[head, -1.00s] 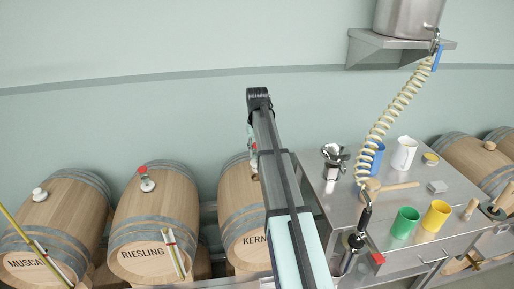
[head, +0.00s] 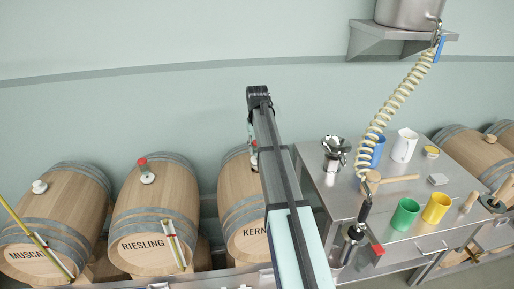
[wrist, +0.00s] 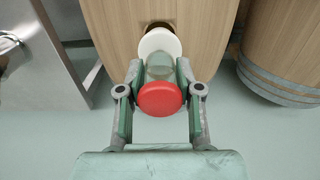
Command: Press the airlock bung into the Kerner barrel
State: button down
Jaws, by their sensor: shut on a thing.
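My gripper (wrist: 160,100) is shut on the airlock bung (wrist: 160,68), which has a red cap, a clear body and a white bung end. In the wrist view the white end is in front of the dark bunghole of the Kerner barrel (wrist: 105,22) and covers its lower part. The bung's tip is hidden, so I cannot tell whether it touches the hole. In the head view the Kerner barrel (head: 235,192) is partly hidden behind my arm, and my gripper is mostly hidden too.
The Riesling barrel (head: 155,205), with a red-capped airlock (head: 145,170), and the Muscat barrel (head: 65,205), with a white bung (head: 39,187), stand to the left. A steel bench (head: 345,205) with cups, a mallet (head: 390,178) and a coiled hose (head: 395,105) stands right.

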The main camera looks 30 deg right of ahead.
jog(key=shift+f+b, duration=0.5)
jog(key=shift+f, duration=1.3)
jog(key=c, duration=0.7)
grip_release()
notch_tip(320, 180, up, 12)
jog(key=shift+r, duration=0.1)
